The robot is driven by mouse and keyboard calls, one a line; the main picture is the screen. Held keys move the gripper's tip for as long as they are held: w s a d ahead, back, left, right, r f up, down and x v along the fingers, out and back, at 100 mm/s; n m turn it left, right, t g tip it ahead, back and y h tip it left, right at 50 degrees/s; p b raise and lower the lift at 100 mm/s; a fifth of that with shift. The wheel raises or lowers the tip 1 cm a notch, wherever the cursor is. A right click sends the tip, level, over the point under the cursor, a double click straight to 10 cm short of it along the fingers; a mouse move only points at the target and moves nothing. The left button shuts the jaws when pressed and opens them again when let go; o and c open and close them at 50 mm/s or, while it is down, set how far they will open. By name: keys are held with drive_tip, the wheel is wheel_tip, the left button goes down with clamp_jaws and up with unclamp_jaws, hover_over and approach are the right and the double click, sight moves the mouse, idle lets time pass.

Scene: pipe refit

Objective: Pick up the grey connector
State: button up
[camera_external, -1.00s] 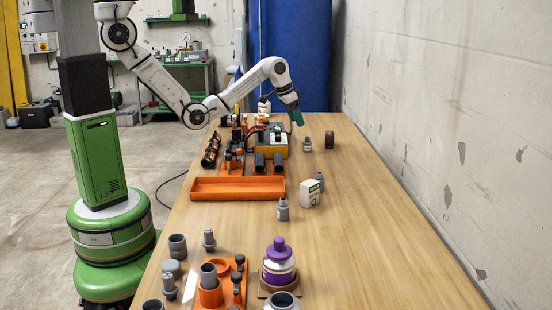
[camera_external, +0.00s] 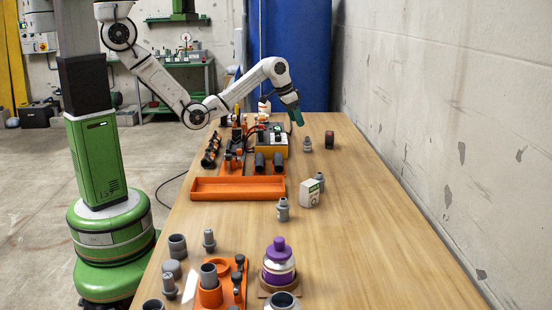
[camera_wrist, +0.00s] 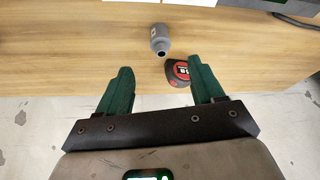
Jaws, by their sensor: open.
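A small grey connector (camera_external: 307,145) stands on the far part of the table, just right of and below my gripper (camera_external: 297,117) in the external view. In the wrist view the connector (camera_wrist: 160,40) appears beyond the fingertips, roughly centred between them and apart from both. My gripper (camera_wrist: 160,70) is open, with its two green fingers spread and nothing held between them. Other grey connectors stand nearer the camera, one (camera_external: 283,210) beside a white box and another (camera_external: 209,240) at the front left.
A red and black tape measure (camera_external: 329,140) stands close to the connector; it also shows near the right finger in the wrist view (camera_wrist: 178,73). A yellow device (camera_external: 268,140) and an orange tray (camera_external: 237,189) lie to the left. The wall (camera_external: 430,130) borders the right side.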

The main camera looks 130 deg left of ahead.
drive_tip(key=shift+o, duration=0.2)
drive_tip(key=w+d+r+n+b, duration=0.15)
drive_tip(key=w+d+n, duration=0.25)
drive_tip(key=w, duration=0.7)
drive_tip(key=n+g+h+b, duration=0.2)
drive_tip(key=n+h, duration=0.2)
drive_tip(key=n, duration=0.7)
hover_over(283, 199)
drive_tip(key=shift+w+a+f, duration=0.1)
drive_tip(key=shift+f, duration=0.55)
drive_tip(key=shift+w+a+f, duration=0.1)
drive_tip(key=shift+f, duration=0.5)
drive_tip(key=f, duration=1)
drive_tip(key=shift+s+d+f, duration=0.15)
drive_tip(key=shift+d+f, duration=0.05)
drive_tip(key=shift+d, duration=0.05)
drive_tip(key=shift+c, duration=0.2)
